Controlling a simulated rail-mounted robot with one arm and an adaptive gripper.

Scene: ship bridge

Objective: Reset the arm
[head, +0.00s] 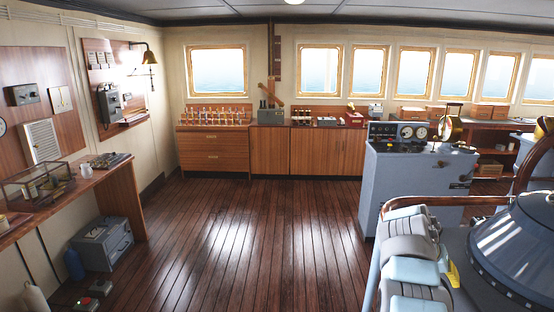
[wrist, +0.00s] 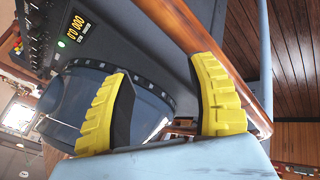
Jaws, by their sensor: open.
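My gripper (wrist: 162,80) shows in the wrist view with its two yellow ribbed fingers spread apart. Nothing is held between them. Behind the fingers are a dark blue rounded body with a dotted band and a grey console panel (wrist: 125,22) edged by a wooden rail (wrist: 245,98). I cannot tell whether the fingers touch any of these. In the head view, my pale blue and grey arm is folded at the lower right, and a small yellow part of my gripper (head: 453,274) shows beside it; the rest is hidden.
A grey-blue console (head: 415,180) with gauges stands close behind my arm. A large blue-grey domed housing (head: 520,245) is at the right. A wooden side shelf (head: 95,190) and a grey metal box (head: 102,243) are at left. The plank floor (head: 250,235) between is clear.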

